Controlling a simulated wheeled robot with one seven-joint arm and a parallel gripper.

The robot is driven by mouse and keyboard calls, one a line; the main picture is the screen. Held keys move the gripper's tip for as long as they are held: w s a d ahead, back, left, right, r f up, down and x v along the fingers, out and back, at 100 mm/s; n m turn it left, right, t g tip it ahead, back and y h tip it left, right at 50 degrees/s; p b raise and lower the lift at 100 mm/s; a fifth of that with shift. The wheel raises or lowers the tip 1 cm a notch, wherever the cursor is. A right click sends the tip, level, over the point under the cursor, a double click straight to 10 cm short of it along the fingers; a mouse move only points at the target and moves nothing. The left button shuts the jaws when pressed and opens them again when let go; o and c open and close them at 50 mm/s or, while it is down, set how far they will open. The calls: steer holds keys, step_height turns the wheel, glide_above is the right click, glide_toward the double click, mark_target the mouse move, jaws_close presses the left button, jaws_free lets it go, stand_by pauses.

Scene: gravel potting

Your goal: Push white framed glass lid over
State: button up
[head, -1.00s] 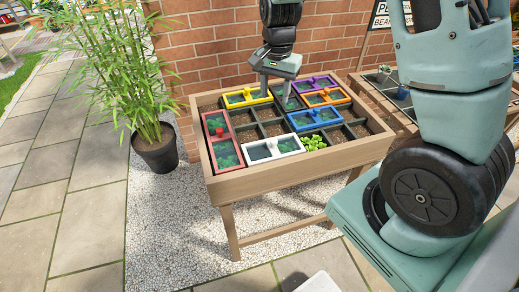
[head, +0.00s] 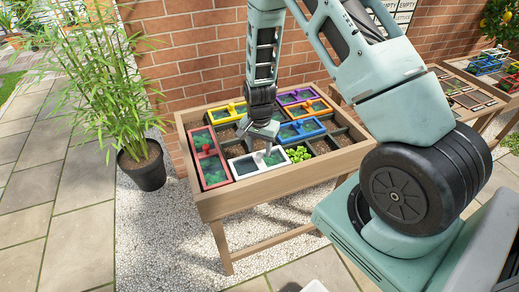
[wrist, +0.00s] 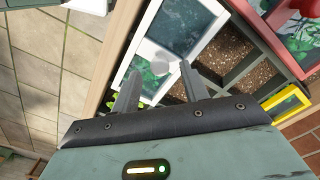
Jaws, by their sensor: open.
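The white framed glass lid (head: 244,166) lies at the front of the wooden planter, between the red framed lid (head: 209,158) and green clumps (head: 298,154). My gripper (head: 267,151) is down over the white lid's right part and hides some of it. In the wrist view, the white lid (wrist: 136,43) lies beyond my fingertips (wrist: 156,82). Its pale round knob (wrist: 160,62) shows near the gap between the spread fingers; I cannot tell whether they touch it. My gripper is open and holds nothing.
The wooden planter (head: 290,181) has dividers and open soil compartments. Yellow (head: 224,114), blue (head: 302,129), orange (head: 309,109) and purple (head: 294,96) lids lie farther back. A potted bamboo (head: 143,163) stands at left. The brick wall (head: 200,55) is close behind.

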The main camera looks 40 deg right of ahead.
steer(key=shift+f, duration=1)
jaws_close()
steer(key=s+d+b, duration=0.1)
steer(key=s+d, duration=0.2)
steer(key=d, duration=0.7)
steer(key=shift+b, duration=0.4)
steer(key=shift+d, duration=0.1)
jaws_free()
